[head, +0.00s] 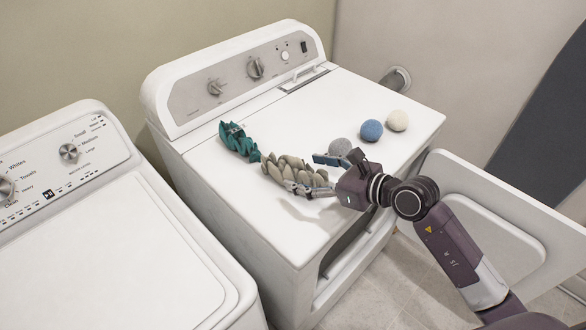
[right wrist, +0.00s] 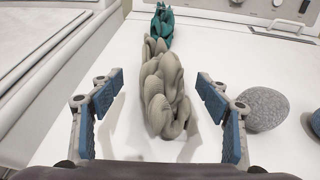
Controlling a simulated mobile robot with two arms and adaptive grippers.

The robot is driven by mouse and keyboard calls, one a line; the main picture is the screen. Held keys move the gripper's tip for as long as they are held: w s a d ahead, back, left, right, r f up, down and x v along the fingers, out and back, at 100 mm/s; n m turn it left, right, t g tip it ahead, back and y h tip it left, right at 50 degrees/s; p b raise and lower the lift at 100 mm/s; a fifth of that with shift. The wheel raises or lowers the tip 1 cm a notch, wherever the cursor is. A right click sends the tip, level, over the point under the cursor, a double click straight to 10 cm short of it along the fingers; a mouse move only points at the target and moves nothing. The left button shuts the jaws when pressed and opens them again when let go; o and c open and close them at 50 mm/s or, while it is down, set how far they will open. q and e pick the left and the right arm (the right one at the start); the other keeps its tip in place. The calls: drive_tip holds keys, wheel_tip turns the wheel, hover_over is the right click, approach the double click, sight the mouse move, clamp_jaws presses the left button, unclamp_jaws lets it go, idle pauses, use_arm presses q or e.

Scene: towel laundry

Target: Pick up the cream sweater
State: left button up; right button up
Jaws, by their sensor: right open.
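The cream sweater (head: 286,168) lies bunched in a long heap on top of the dryer, just below the teal cloth. In the right wrist view the sweater (right wrist: 166,95) lies between the two blue finger pads. My right gripper (head: 312,175) is open, with its fingers at the near end of the sweater. In the right wrist view my right gripper (right wrist: 162,112) has clear gaps on both sides of the sweater. Part of the sweater's near end is hidden by the fingers in the head view. My left gripper is not in view.
A teal cloth (head: 238,141) lies at the sweater's far end. Grey (head: 340,148), blue (head: 371,130) and cream (head: 397,120) balls sit to the right on the dryer top (head: 275,225). The dryer door (head: 490,225) hangs open. A washer (head: 115,240) stands at left.

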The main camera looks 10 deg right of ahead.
sight(294, 167)
drive_tip(key=p+x, duration=0.1)
drive_tip(key=x, duration=0.3)
drive_tip(key=shift+r, duration=0.1)
drive_tip(key=shift+w+a, duration=0.15)
drive_tip(key=shift+w, duration=0.1)
drive_tip(key=shift+f, duration=0.25)
drive_tip(key=c, duration=1.7)
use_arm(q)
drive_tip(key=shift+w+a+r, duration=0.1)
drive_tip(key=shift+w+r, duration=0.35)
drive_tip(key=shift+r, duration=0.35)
use_arm(e)
drive_tip(key=shift+w+r, duration=0.1)
drive_tip(key=shift+c, duration=0.5)
drive_tip(key=shift+r, duration=0.1)
